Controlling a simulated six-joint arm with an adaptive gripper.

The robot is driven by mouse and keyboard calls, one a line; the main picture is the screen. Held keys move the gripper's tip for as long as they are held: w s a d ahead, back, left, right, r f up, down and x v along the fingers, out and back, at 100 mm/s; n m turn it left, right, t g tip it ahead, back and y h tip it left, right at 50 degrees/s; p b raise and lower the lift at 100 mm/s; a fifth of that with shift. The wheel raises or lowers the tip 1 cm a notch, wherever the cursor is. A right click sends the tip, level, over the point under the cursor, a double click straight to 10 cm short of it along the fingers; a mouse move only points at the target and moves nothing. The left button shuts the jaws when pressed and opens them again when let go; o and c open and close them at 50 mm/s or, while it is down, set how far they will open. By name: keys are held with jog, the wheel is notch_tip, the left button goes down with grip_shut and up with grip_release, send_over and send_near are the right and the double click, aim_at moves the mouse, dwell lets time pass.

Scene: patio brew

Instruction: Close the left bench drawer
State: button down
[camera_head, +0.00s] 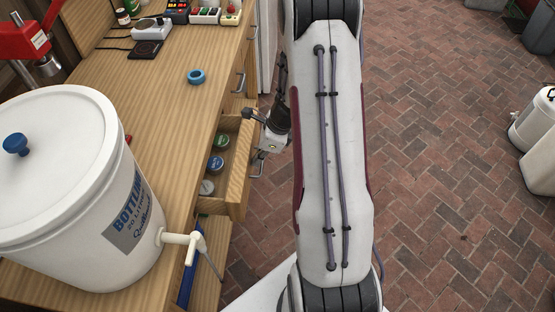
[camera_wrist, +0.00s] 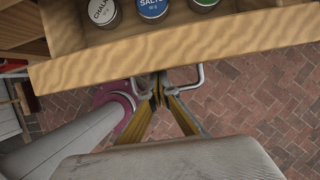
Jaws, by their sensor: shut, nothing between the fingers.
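The open bench drawer (camera_head: 238,180) sticks out from the wooden bench, with several round tins inside. In the wrist view its wooden front (camera_wrist: 200,52) crosses the top, with a metal bar handle (camera_wrist: 201,76) on it. My gripper (camera_wrist: 160,94) is shut and empty, its fingertips close together at the handle. I cannot tell whether they touch the handle or the drawer front. In the head view my gripper (camera_head: 252,115) is at the drawer's outer side, partly hidden by my arm.
A white bottling bucket (camera_head: 60,200) with a tap (camera_head: 185,240) stands on the bench top (camera_head: 170,125) at the left. A blue ring (camera_head: 196,77) lies on the bench. Brick floor (camera_head: 450,180) to the right is mostly clear, with white canisters (camera_head: 540,150) at the far right.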

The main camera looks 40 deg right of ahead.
jog(key=w+a, duration=0.9)
jog(key=shift+w+a, duration=0.1)
jog(key=shift+a, duration=0.05)
jog(key=shift+w+r, duration=0.1)
jog(key=shift+r, duration=0.8)
jog(key=s+v, duration=0.1)
jog(key=v, duration=0.7)
jog(key=shift+d, duration=0.45)
